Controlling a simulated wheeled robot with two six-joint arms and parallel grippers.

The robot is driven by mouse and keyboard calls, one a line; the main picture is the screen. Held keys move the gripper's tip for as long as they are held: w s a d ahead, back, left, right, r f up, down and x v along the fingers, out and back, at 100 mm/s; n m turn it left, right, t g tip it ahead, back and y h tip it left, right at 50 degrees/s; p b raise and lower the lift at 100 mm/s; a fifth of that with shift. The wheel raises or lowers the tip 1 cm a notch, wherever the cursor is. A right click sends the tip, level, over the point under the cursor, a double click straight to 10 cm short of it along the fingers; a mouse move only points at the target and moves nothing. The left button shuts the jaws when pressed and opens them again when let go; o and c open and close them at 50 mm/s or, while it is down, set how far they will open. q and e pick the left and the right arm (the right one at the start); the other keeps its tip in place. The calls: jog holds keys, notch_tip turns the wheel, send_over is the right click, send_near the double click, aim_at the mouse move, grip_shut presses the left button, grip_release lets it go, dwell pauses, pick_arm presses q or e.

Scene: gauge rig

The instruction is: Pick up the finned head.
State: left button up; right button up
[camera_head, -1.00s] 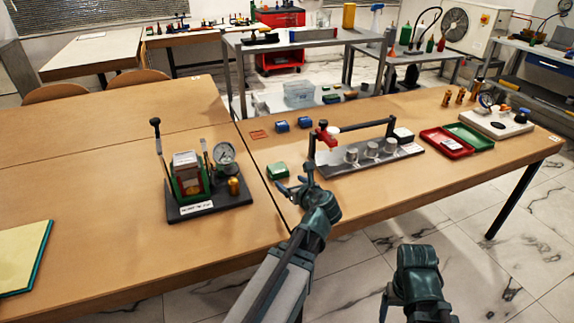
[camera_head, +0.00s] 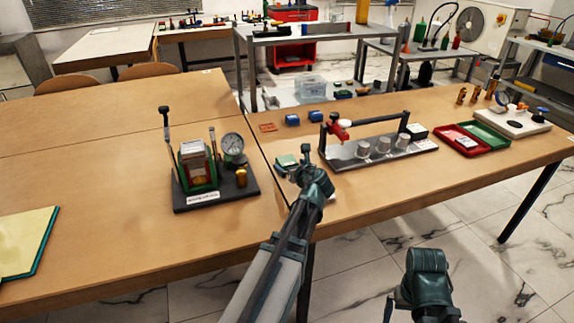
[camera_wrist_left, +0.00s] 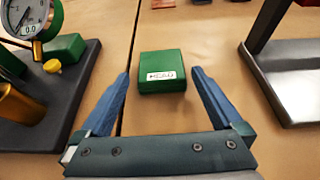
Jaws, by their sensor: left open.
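My left gripper (camera_head: 299,163) is over the table beside a small green block (camera_head: 285,160). In the left wrist view its two blue fingers (camera_wrist_left: 160,80) are spread open and empty. The green block (camera_wrist_left: 162,72) has a white label on its front and lies between and ahead of the fingertips, with no contact visible. I cannot tell for sure which thing is the finned head. A red piece (camera_head: 340,127) sits at the left end of the rail fixture (camera_head: 385,152). Of my right arm only a dark link shows; its jaws are not seen.
A dark-based gauge rig (camera_head: 215,190) stands left of the gripper; its dial (camera_wrist_left: 25,15) shows close in the wrist view. The metal rail fixture is to the right.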

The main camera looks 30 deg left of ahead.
aim_at(288, 161)
pick_arm(q)
jog(key=b+x, duration=0.1)
jog(key=x, duration=0.3)
jog(key=shift+w+r, duration=0.15)
jog(key=shift+w, duration=0.05)
jog(key=shift+s, duration=0.1)
pick_arm(e)
jog(key=shift+f, duration=0.55)
pick_arm(q)
jog(key=c, duration=1.5)
jog(key=shift+r, duration=0.2)
pick_arm(e)
jog(key=shift+r, duration=0.15)
